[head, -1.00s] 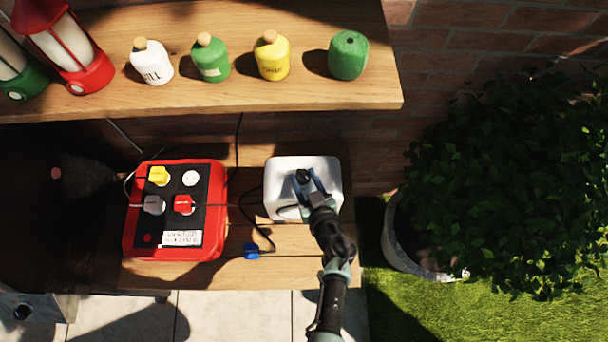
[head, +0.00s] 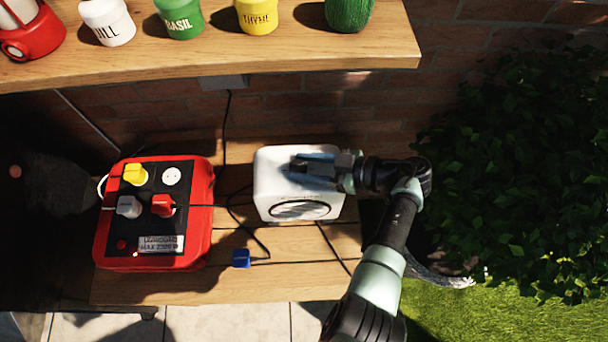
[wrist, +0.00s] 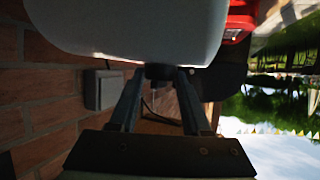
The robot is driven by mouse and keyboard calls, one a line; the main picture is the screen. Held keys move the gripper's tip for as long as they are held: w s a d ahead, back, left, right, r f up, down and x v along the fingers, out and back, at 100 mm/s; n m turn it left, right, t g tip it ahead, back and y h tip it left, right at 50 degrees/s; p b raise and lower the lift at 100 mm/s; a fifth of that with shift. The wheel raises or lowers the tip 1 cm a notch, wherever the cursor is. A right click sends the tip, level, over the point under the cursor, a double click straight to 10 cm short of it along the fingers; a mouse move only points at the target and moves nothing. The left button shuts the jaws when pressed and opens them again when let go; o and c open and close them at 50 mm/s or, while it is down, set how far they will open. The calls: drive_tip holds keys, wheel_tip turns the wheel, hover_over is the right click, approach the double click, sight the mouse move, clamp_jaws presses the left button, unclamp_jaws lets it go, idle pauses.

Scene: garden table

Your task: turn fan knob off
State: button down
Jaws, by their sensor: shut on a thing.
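The white fan (head: 265,190) stands on the lower wooden bench, with a round grille low on the side facing the camera. It also fills the top of the wrist view (wrist: 130,25). My gripper (head: 298,164) reaches over the fan's top from the right. In the wrist view my gripper (wrist: 162,75) has its two fingers on either side of the dark fan knob (wrist: 158,72) and is shut on it. In the head view the fingers hide the knob. Any marking of its setting cannot be read.
A red power box (head: 103,235) with yellow, grey and red plugs is left of the fan. A blue plug (head: 241,258) and black cords lie in front. A shelf (head: 300,58) with labelled pots overhangs behind. A leafy plant (head: 520,180) stands right.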

drive_tip(key=n+g+b, duration=0.1)
drive_tip(key=b, duration=0.1)
drive_tip(key=n+g+b, duration=0.1)
drive_tip(key=b, duration=0.1)
drive_tip(key=f+n+g+b, duration=0.1)
drive_tip(key=b, duration=0.1)
drive_tip(key=shift+w+d+g+y+b, duration=0.15)
drive_tip(key=shift+w+g+y+b, duration=0.15)
drive_tip(key=shift+g+y+b, duration=0.1)
drive_tip(key=n+g+b, duration=0.1)
drive_tip(key=b, duration=0.1)
drive_tip(key=n+g+b, duration=0.2)
drive_tip(key=b, duration=0.1)
drive_tip(key=shift+w+r, duration=0.1)
drive_tip(key=shift+r, duration=0.1)
drive_tip(key=shift+r+g+b, duration=0.1)
drive_tip(key=shift+g+b, duration=0.3)
drive_tip(key=shift+b, duration=0.25)
drive_tip(key=shift+r+n+b, duration=0.15)
drive_tip(key=shift+n+b, duration=0.25)
drive_tip(key=shift+n, duration=0.1)
drive_tip(key=shift+c, duration=1.8)
unclamp_jaws()
drive_tip(key=shift+a, duration=0.2)
drive_tip(key=shift+r, duration=0.1)
wheel_tip(320, 180, up, 10)
drive_tip(key=p, duration=0.5)
drive_tip(key=shift+p, duration=0.4)
